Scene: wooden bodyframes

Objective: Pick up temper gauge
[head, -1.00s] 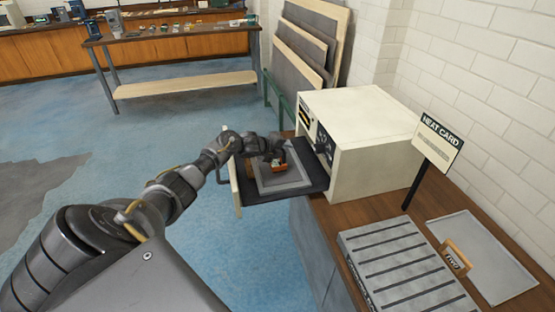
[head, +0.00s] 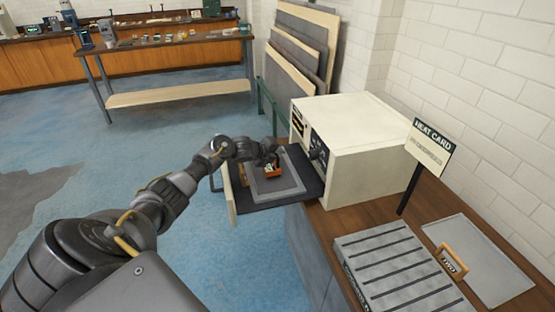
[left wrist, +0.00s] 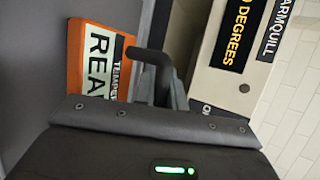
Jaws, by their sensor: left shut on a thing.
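The temper gauge (head: 271,171) is a small orange block with a pale label. It is over the grey plate (head: 290,184) on the oven's lowered door. In the left wrist view the gauge (left wrist: 98,62) shows large dark letters beginning "REA" and a black strip with smaller words, partly cut off. My left gripper (head: 270,160) is shut on the gauge from above. Whether the gauge still touches the plate cannot be told. A dark bent bar beside the gauge in the wrist view partly covers it. My right gripper is not in view.
The cream oven (head: 370,145) stands behind the open door on a wooden counter (head: 440,210). Blue floor is clear at left.

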